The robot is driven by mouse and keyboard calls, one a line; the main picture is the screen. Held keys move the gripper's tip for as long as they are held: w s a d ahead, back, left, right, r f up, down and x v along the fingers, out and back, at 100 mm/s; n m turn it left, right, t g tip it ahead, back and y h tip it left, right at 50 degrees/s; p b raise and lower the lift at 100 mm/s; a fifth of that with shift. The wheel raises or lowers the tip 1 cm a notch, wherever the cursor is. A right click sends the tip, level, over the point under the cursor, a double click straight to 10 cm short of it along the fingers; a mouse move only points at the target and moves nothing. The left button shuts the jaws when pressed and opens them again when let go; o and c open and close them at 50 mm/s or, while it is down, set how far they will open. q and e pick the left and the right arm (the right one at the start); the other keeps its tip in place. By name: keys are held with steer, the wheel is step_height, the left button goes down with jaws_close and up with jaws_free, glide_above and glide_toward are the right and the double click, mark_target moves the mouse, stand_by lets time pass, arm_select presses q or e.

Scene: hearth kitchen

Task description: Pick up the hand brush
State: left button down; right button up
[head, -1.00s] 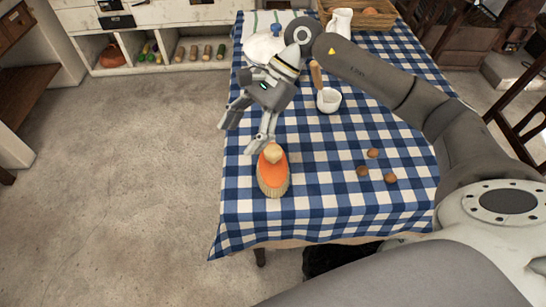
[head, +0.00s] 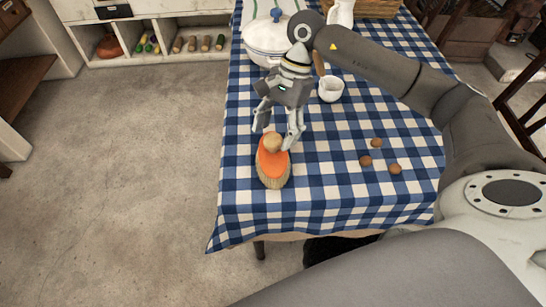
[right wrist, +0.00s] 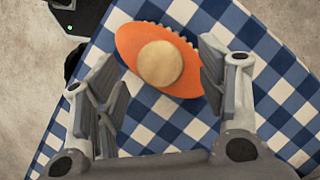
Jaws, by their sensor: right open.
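The hand brush (head: 273,166) has an orange oval body, a pale round wooden knob and tan bristles. It stands bristles down on the checked tablecloth near the table's front left corner. My right gripper (head: 278,143) is open just behind and above it, its fingers pointing down towards the knob. In the right wrist view the brush (right wrist: 129,44) lies ahead of and partly between the spread fingers of the gripper (right wrist: 158,82), with the knob near the middle. I cannot tell whether a finger touches the orange body. My left gripper is not in view.
The table (head: 330,206) has a blue and white checked cloth. A white lidded pot (head: 266,42) and a white cup (head: 331,88) stand behind the gripper. Several small brown nuts (head: 365,160) lie to the right. Bare floor (head: 130,180) lies left of the table.

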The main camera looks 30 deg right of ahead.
mark_target(274, 138)
steer(key=x, duration=0.3)
steer(key=shift+f+b, duration=0.1)
steer(key=shift+b, duration=0.25)
jaws_close()
